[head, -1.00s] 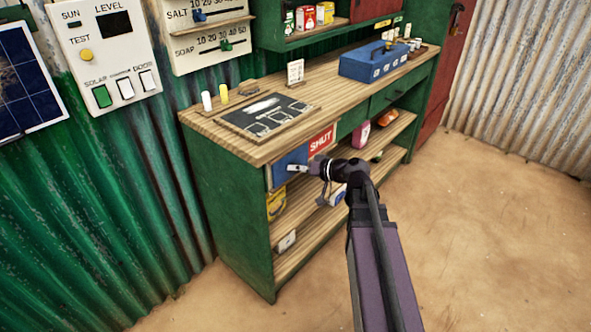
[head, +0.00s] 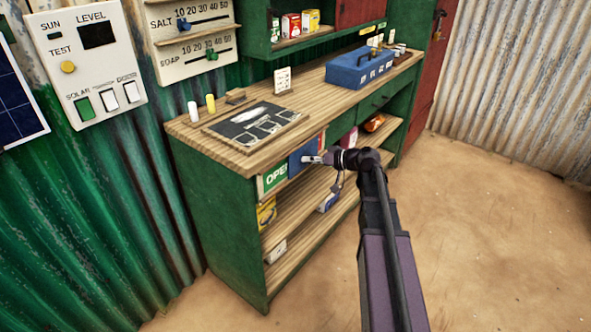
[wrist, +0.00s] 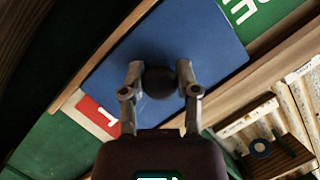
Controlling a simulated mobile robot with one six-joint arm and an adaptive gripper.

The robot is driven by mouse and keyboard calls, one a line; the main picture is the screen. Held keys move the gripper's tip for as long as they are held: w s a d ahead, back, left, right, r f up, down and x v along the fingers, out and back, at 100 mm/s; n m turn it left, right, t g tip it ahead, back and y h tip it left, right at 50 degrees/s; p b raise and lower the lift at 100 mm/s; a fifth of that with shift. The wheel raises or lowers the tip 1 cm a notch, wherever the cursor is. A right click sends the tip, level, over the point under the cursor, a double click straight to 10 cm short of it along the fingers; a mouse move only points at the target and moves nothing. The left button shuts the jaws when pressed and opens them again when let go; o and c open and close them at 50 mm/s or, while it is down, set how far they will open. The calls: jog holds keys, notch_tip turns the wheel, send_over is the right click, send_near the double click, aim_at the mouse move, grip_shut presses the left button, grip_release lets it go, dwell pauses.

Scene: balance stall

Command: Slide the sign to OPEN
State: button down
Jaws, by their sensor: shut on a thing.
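The sign is on the front of the wooden-topped counter, just under its edge. Its blue sliding panel (head: 298,161) has the green OPEN face (head: 274,180) showing to its left in the head view. In the wrist view the blue panel (wrist: 205,40) fills the middle. Part of a green face with white letters (wrist: 245,12) shows at upper right, and a strip of the red face (wrist: 97,115) at lower left. My gripper (head: 314,160) is at the panel. In the wrist view its fingers (wrist: 161,88) are shut on the panel's dark round knob (wrist: 160,80).
The counter top (head: 235,150) carries a dark board (head: 255,124), a small white card (head: 283,80) and a blue box (head: 361,68). Shelves with a yellow item (head: 266,213) are below the sign. The sandy floor (head: 480,220) is clear at the right.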

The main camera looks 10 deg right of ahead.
aim_at(312, 153)
jog(key=w+d, duration=0.1)
jog(key=d, duration=0.1)
jog(key=w+d, duration=0.2)
jog(key=shift+d, duration=0.1)
jog(key=shift+c, duration=1.7)
grip_release()
jog(key=shift+d+r, duration=0.1)
jog(key=shift+d, duration=0.05)
jog(key=shift+a, duration=0.2)
